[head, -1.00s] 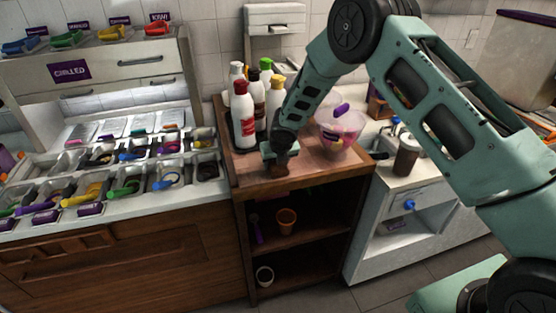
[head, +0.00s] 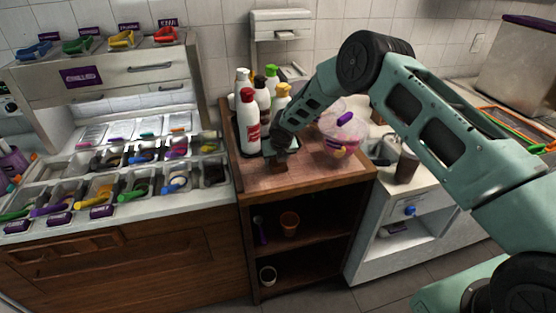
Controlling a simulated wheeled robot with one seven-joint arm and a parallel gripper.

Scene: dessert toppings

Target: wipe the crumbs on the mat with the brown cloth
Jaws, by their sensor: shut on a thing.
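My gripper (head: 277,160) points down at the top of the wooden stand, near its front left part. It is shut on a small brown thing, the brown cloth (head: 279,167), which shows only as a small patch at the fingertips. The mat (head: 310,175) appears as a reddish-brown surface on the stand's top, under and to the right of my gripper. Crumbs are too small to make out. I cannot tell whether the cloth touches the mat.
Several sauce bottles (head: 250,122) stand close behind and left of my gripper. A clear tub with a purple-handled scoop (head: 340,137) stands to the right. Topping bins (head: 104,186) fill the left counter. The mat's front right part is clear.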

